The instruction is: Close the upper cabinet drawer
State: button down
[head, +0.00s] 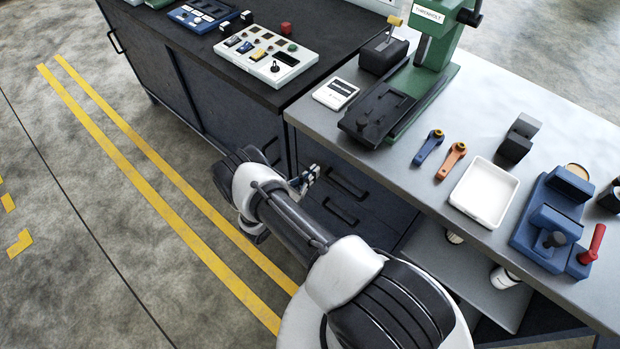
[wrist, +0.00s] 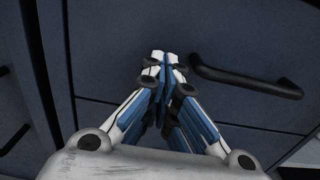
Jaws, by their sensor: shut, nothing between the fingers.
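The upper cabinet drawer (head: 365,178) has a dark blue front with a black bar handle (head: 347,183), under the grey worktop. In the wrist view its front (wrist: 235,40) fills most of the picture, and the handle (wrist: 245,83) is right of my fingertips. My gripper (head: 309,175) is shut and empty, its tips pointing at the drawer front left of the handle. It also shows in the wrist view (wrist: 165,57). I cannot tell whether the tips touch the front. The drawer looks about flush, but my arm hides part of it and any small gap is unclear.
A lower drawer with its own handle (head: 340,212) is just below. A dark cabinet (head: 240,115) stands to the left. The grey worktop (head: 555,130) above carries a green press (head: 430,75), a white tray (head: 484,192) and a blue vise (head: 550,220). The floor at left is clear.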

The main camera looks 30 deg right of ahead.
jog(key=p+v, duration=0.1)
jog(key=v, duration=1)
jog(key=shift+a, duration=0.3)
notch_tip(320, 180, up, 26)
jog(key=s+d+m+g+y, duration=0.25)
jog(key=m+g+y, duration=0.35)
jog(key=m+g, duration=0.45)
jog(key=s+a+r+m+t+y, duration=0.4)
jog(key=s+r, duration=0.4)
jog(key=s, duration=0.2)
jog(key=s+a+r+m+t+y, duration=0.3)
jog(key=s+r+m+t+y, duration=0.2)
jog(key=s+r+m+y, duration=0.2)
jog(key=shift+s+a+r, duration=0.4)
jog(key=shift+s+r, duration=0.8)
jog(key=shift+s, duration=0.25)
jog(key=shift+m, duration=0.25)
